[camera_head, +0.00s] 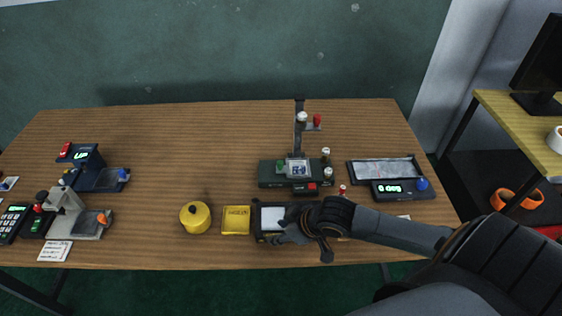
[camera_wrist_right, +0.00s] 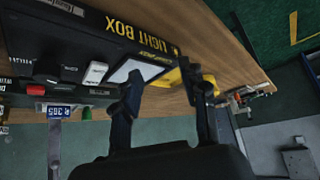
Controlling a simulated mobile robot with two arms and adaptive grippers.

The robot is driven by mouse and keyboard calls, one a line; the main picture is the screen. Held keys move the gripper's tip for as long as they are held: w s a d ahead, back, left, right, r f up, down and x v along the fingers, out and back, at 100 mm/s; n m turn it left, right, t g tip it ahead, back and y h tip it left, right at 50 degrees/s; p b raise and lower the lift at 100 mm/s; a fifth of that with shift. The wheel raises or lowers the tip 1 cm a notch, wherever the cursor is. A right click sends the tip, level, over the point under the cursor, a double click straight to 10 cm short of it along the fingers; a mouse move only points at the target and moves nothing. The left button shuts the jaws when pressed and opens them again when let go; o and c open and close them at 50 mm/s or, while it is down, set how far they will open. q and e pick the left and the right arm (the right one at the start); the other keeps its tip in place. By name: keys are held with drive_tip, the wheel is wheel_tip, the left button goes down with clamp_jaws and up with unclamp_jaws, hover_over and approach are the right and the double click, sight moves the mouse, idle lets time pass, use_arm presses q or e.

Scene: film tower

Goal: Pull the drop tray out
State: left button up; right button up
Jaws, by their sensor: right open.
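A shallow yellow tray (camera_head: 236,220) with lettering lies left of the light box (camera_head: 269,211). I cannot read its label, so I cannot tell whether it is the drop tray. In the right wrist view, the light box (camera_wrist_right: 105,38) shows its printed name, with a yellow piece (camera_wrist_right: 172,78) partly hidden behind a finger. My right gripper (camera_head: 287,236) is at the light box's front right, covering part of it. In the wrist view, its two fingers (camera_wrist_right: 166,84) are spread apart with nothing visibly held. Contact is unclear. My left gripper is not in view.
A dark green tower (camera_head: 268,173) with a post stands behind the light box. A yellow round pot (camera_head: 195,218) is left of the yellow tray. A grey tray unit (camera_head: 385,168) with a green display is at right. The table's middle left is clear.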

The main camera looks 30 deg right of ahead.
drive_tip(key=shift+m+t, duration=0.4)
drive_tip(key=shift+t, duration=0.1)
drive_tip(key=w+d+r, duration=0.1)
drive_tip(key=w+d, duration=0.1)
drive_tip(key=d, duration=0.1)
drive_tip(key=w+d+r, duration=0.2)
drive_tip(key=d, duration=0.1)
drive_tip(key=w+d+r, duration=0.1)
drive_tip(key=w+d, duration=0.1)
drive_tip(key=d, duration=0.1)
drive_tip(key=shift+w+r, duration=0.2)
drive_tip(key=shift+w, duration=0.2)
drive_tip(key=m+t, duration=0.1)
approach(281, 163)
drive_tip(key=a+v, duration=0.1)
drive_tip(key=v, duration=0.4)
drive_tip(key=shift+h, duration=0.4)
drive_tip(key=x, duration=1.3)
drive_tip(key=shift+w+f, duration=0.2)
drive_tip(key=shift+w, duration=0.15)
clamp_jaws()
